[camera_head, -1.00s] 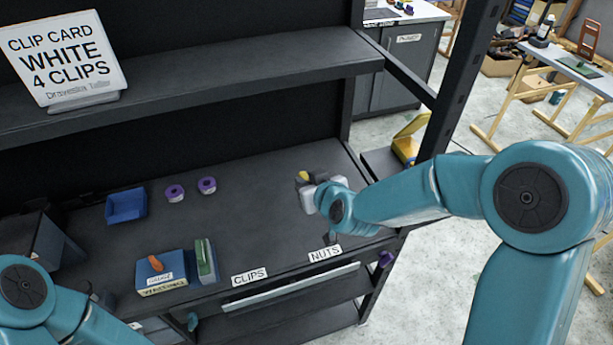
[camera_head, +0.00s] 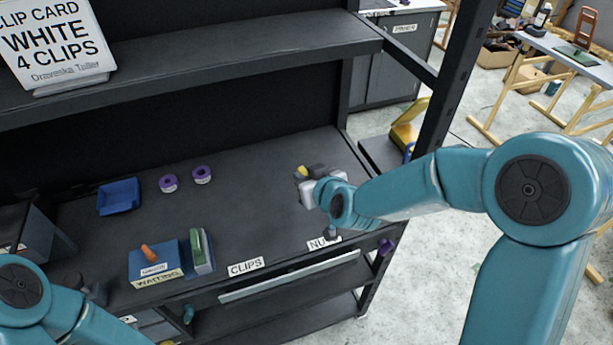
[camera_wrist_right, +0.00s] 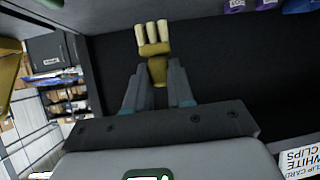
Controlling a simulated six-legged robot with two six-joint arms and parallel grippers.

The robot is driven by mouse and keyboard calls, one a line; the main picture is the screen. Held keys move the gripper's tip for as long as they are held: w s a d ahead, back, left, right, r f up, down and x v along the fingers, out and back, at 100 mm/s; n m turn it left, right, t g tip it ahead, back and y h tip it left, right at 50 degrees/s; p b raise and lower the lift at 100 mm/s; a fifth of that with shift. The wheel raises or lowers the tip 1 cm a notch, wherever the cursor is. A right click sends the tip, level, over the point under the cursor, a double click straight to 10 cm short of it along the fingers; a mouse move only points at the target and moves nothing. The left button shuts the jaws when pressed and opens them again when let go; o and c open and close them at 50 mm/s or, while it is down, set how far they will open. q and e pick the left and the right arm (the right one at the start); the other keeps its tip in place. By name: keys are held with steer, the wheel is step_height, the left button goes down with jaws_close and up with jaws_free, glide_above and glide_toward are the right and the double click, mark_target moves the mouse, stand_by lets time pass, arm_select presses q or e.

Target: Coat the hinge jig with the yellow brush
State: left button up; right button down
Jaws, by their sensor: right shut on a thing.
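My right gripper (camera_head: 308,178) reaches over the right part of the dark bench shelf. In the right wrist view its fingers (camera_wrist_right: 158,88) are shut on a yellow-tan piece with several blunt prongs (camera_wrist_right: 153,40), which looks like the yellow brush. In the head view only a small yellow bit (camera_head: 302,171) shows beyond the gripper. I cannot pick out the hinge jig with certainty. A green-topped block (camera_head: 201,252) stands at the shelf's front, beside a blue box with an orange handle (camera_head: 155,262).
A blue tray (camera_head: 118,197) and two purple rolls (camera_head: 185,179) sit farther back. Labels CLIPS (camera_head: 245,267) and NUTS, partly covered, mark the front edge. A black upright post (camera_head: 455,80) and a yellow item (camera_head: 408,125) are at right. The middle of the shelf is clear.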

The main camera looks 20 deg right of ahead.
steer(key=shift+s+a+f+b, duration=0.1)
steer(key=shift+f+b, duration=0.2)
steer(key=shift+f, duration=0.2)
steer(key=shift+w+f+b, duration=0.15)
steer(key=shift+f+b, duration=0.3)
steer(key=shift+f, duration=0.1)
steer(key=shift+w+f+b, duration=0.15)
steer(key=shift+f+b, duration=0.3)
steer(key=shift+f, duration=0.1)
steer(key=shift+s+f+b, duration=0.2)
steer(key=shift+f+b, duration=0.65)
steer(key=shift+b, duration=0.1)
steer(key=shift+w+f+b, duration=0.15)
steer(key=shift+f+b, duration=0.45)
steer(key=shift+f, duration=0.15)
steer(key=shift+f+b, duration=0.9)
steer(key=shift+b, duration=0.05)
steer(key=shift+f+b, duration=1.2)
steer(key=shift+f, duration=0.25)
steer(key=c, duration=0.9)
jaws_free()
